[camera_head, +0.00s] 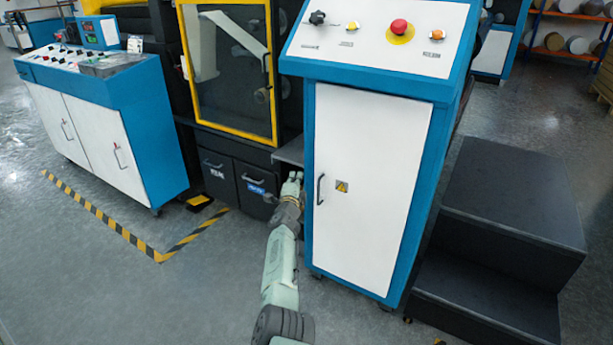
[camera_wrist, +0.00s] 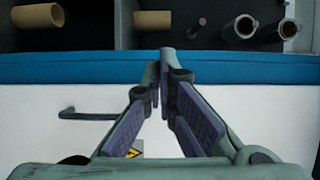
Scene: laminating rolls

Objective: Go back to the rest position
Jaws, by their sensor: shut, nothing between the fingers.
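My gripper (camera_head: 293,178) is at the end of my outstretched arm in the head view, low by the left side of the white-doored control cabinet (camera_head: 369,185). In the wrist view my gripper (camera_wrist: 163,58) has its fingertips together, with nothing held. Behind the fingers are a white door with a dark handle (camera_wrist: 88,115), a partly covered yellow warning label (camera_wrist: 134,152) and a blue edge (camera_wrist: 70,69). Whether the fingers touch anything cannot be told.
The wrist view shows cardboard tubes (camera_wrist: 38,16) and dark hollow rolls (camera_wrist: 241,28) beyond the blue edge. In the head view, a yellow-framed machine door (camera_head: 225,70) stands behind, a blue console (camera_head: 110,115) left, black steps (camera_head: 510,205) right. Open floor (camera_head: 130,285) lies front left.

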